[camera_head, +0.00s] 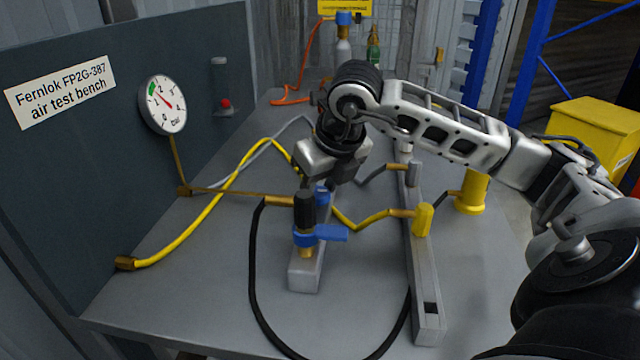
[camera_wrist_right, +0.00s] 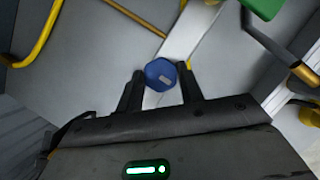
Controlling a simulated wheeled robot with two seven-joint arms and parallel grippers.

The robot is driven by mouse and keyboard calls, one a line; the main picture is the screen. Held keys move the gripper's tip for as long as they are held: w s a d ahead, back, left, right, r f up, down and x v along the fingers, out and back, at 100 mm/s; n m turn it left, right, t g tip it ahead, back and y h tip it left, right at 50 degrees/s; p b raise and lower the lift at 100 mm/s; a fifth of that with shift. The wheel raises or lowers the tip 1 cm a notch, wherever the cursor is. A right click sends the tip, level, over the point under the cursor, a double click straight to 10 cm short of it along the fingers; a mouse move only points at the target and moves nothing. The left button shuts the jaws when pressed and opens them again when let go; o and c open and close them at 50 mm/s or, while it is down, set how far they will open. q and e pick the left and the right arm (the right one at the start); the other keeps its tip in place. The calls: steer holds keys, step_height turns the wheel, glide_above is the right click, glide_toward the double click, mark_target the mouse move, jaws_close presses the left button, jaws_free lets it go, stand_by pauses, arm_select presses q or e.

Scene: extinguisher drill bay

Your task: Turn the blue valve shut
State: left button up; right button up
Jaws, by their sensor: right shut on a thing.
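A blue valve knob (camera_wrist_right: 160,74) sits between the two dark fingers of my right gripper (camera_wrist_right: 160,88) in the right wrist view. The fingers are shut on its sides. In the head view my right gripper (camera_head: 325,180) reaches down over the bench, and part of the blue knob (camera_head: 322,196) shows just below it. The gripper hides the rest of the knob. A second valve with a blue lever (camera_head: 320,233) and black top stands nearer, on a grey block. Its lever points right. My left gripper is not in view.
A gauge (camera_head: 162,105) is on the panel at left. Yellow hose (camera_head: 190,222) and black hose (camera_head: 254,290) cross the bench. A grey rail (camera_head: 424,285) carries a yellow fitting (camera_head: 423,219) right of the valves. A yellow post (camera_head: 472,192) stands further right.

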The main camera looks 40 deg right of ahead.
steer(key=o, duration=1)
steer(key=p+v, duration=0.3)
steer(key=v, duration=1.3)
